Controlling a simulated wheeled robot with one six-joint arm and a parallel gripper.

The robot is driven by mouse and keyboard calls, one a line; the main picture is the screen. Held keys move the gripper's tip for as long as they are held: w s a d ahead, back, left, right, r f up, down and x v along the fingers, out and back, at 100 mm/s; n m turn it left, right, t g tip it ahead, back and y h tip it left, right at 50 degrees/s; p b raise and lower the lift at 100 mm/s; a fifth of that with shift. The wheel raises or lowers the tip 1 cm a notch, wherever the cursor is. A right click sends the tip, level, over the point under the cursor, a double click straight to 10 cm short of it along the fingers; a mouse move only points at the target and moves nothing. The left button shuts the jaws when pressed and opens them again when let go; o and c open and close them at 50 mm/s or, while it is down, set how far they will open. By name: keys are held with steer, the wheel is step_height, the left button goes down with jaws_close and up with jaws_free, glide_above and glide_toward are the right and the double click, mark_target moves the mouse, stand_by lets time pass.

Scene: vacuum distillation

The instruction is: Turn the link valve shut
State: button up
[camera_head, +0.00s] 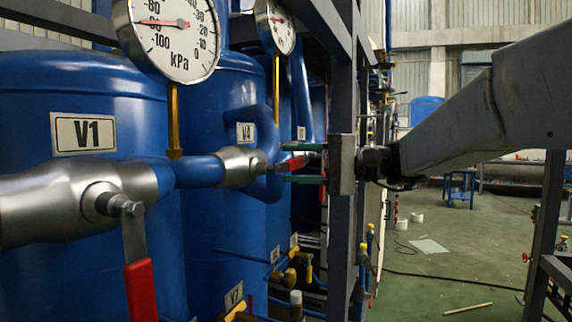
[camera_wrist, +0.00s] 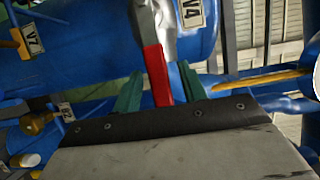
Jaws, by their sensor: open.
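A valve (camera_head: 240,166) with a silver body sits on the blue pipe beside the tank labelled V4. Its red lever (camera_head: 293,163) points right toward my arm. My gripper (camera_head: 287,163) has its green fingers apart, one above and one below the lever. In the wrist view, the red lever (camera_wrist: 157,75) lies between the two green fingers of my gripper (camera_wrist: 158,88), with gaps at its sides. A nearer valve (camera_head: 95,200) has its red lever (camera_head: 140,290) hanging down. No label shows which is the link valve.
Blue tank V1 (camera_head: 85,200) stands at left, with pressure gauges (camera_head: 175,30) above the pipe. A dark upright post (camera_head: 343,100) stands close to my gripper. Smaller brass fittings (camera_head: 290,278) sit below. Open green floor (camera_head: 440,270) lies at right.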

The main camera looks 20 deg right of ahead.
steer(key=shift+x, duration=1.15)
jaws_close()
steer(key=shift+w+d, duration=0.1)
